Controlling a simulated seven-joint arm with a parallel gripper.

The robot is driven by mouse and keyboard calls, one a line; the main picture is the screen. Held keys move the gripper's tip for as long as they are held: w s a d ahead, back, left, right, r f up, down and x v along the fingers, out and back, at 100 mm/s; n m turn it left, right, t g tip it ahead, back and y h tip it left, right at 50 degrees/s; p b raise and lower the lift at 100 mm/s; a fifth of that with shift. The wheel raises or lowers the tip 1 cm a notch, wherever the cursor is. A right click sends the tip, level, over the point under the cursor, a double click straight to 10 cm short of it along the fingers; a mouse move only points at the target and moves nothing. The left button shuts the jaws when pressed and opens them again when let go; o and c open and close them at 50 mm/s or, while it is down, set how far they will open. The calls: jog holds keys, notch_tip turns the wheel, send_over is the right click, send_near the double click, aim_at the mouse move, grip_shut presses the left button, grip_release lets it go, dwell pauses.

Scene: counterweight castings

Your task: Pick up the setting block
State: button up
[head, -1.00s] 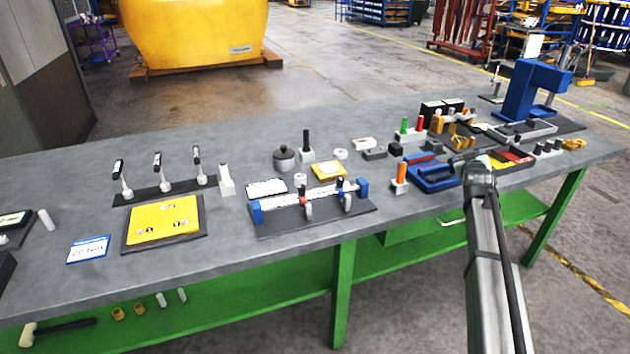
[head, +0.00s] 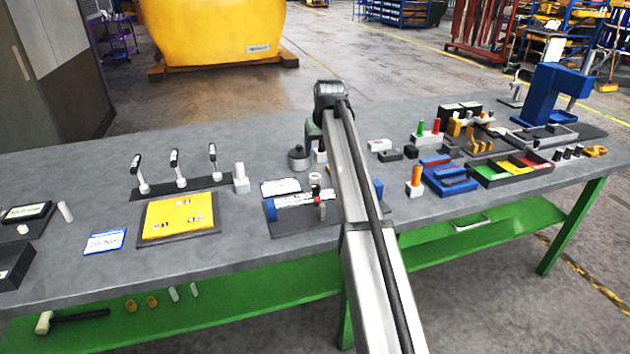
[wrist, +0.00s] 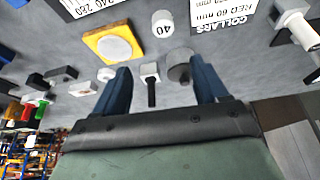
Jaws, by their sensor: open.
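My gripper shows in the wrist view (wrist: 161,66) with its two blue fingers spread apart and nothing gripped. A small light block with a black upright handle (wrist: 150,72) appears between the fingers; it looks like the setting block, though no label confirms it. A dark grey round knobbed pot (wrist: 180,66) is beside it, close to the right finger. In the head view my arm covers most of the block; a pale part shows next to the pot (head: 299,158). I cannot tell the gap between fingers and block.
A white cylinder marked 40 (wrist: 162,24) and a yellow plate with a pale disc (wrist: 113,45) lie near. A blue-ended fixture (head: 300,202) is partly behind my arm. Red and green pegs (head: 428,132) and a compartment tray (head: 510,168) stand to the right.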

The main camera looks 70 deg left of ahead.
send_over(315, 177)
jog(key=d, duration=0.1)
notch_tip(315, 177, down, 7)
jog(key=shift+d+f, duration=0.1)
jog(key=shift+d+f+x, duration=0.1)
jog(key=shift+d+x, duration=0.1)
jog(key=shift+x, duration=0.8)
jog(key=shift+d+f+x, duration=0.1)
jog(key=shift+d+x, duration=0.15)
jog(key=shift+x, duration=0.7)
jog(key=shift+d+f+x, duration=0.1)
jog(key=shift+d+x, duration=0.1)
jog(key=shift+x, duration=0.8)
jog(key=shift+s, duration=0.1)
jog(key=c, duration=1.1)
